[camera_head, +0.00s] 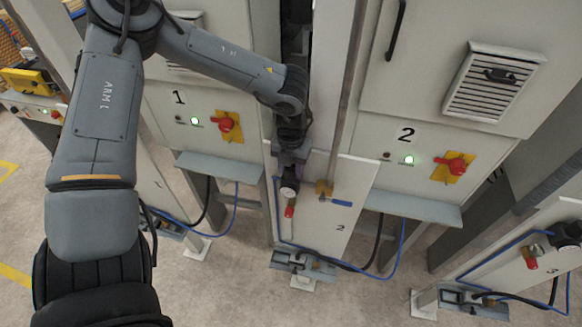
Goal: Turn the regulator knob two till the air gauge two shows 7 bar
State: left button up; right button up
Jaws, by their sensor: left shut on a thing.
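My left gripper (290,160) reaches down from above to the top of the narrow panel marked 2 (337,240). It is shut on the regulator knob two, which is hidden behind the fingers. The round air gauge two (288,188) sits just below the fingertips with a pale face. Its needle and reading are too small to tell. My right gripper is not in view.
A brass valve (324,188) with a blue handle is close to the right of the gauge. A red part (289,212) hangs below it. Cabinets with red switches (225,124) (456,166) flank the panel. A similar gauge unit (563,238) is at far right.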

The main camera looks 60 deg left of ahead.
pick_arm(q)
jog(key=shift+f+m+b, duration=0.2)
jog(key=shift+m+b, duration=0.1)
jog(key=shift+b, duration=0.1)
jog(key=shift+r+m, duration=0.2)
jog(key=shift+m, duration=0.1)
jog(key=o, duration=1.1)
jog(key=shift+c, duration=0.2)
notch_tip(320, 180, up, 10)
jog(key=shift+f+b, duration=0.1)
jog(key=shift+b, duration=0.65)
jog(key=shift+r, duration=0.5)
